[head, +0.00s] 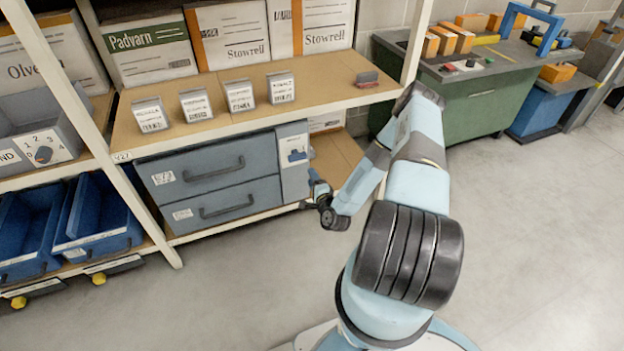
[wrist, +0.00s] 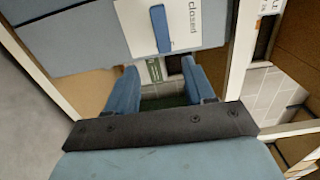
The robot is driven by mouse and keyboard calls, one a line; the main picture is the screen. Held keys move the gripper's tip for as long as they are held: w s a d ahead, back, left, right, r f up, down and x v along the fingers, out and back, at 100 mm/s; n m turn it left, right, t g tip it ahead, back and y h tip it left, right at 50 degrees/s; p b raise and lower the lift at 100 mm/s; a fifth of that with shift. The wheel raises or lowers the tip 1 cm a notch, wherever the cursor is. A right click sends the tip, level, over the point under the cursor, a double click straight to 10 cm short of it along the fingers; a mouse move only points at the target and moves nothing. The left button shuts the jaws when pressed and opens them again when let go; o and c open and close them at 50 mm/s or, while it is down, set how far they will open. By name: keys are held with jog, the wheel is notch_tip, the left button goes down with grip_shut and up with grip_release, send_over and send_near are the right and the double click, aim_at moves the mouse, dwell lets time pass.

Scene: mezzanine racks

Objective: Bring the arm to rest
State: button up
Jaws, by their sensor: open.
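My gripper (wrist: 157,74) shows in the wrist view as two blue fingers standing apart, with nothing between them. In the head view my gripper (head: 316,186) is small and partly hidden by my own wrist. My arm is stretched forward from the base, bent at the elbow, with its end low in front of the rack. The gripper is close to the lower right end of the grey-blue drawer cabinet (head: 215,180). Whether it touches the cabinet cannot be told.
The cabinet's side panel carries a white label (wrist: 180,22) reading "closed" and a blue handle (wrist: 160,28). The rack shelf (head: 325,83) is above my gripper. A green workbench (head: 480,105) stands at the back right. Blue bins (head: 98,215) are at left. Floor at right is clear.

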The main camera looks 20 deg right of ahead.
jog(key=w+r+n+g+y, duration=0.25)
jog(key=w+r+n, duration=0.2)
jog(key=r, duration=0.35)
jog(key=w+r+n+g+y, duration=0.1)
jog(key=w+r+n+g, duration=0.25)
jog(key=r+n, duration=0.35)
jog(key=s+r+n+g+h, duration=0.1)
jog(key=s+r+n+h, duration=0.1)
jog(key=r, duration=0.9)
jog(key=s+r+n+g+h, duration=0.1)
jog(key=s+r+g, duration=0.1)
jog(key=r, duration=0.9)
jog(key=s+a+r+n+g+h, duration=0.2)
jog(key=s+a+r, duration=0.2)
jog(key=s+r, duration=1.15)
jog(key=s+a+r+n, duration=0.1)
jog(key=s+a+r, duration=0.1)
jog(key=s, duration=0.9)
jog(key=s+a+r+g+y, duration=0.1)
jog(key=s+r, duration=0.4)
jog(key=s, duration=0.6)
jog(key=shift+a+n, duration=0.35)
jog(key=shift+a, duration=0.3)
jog(key=shift+w+y, duration=0.1)
jog(key=shift+y, duration=0.15)
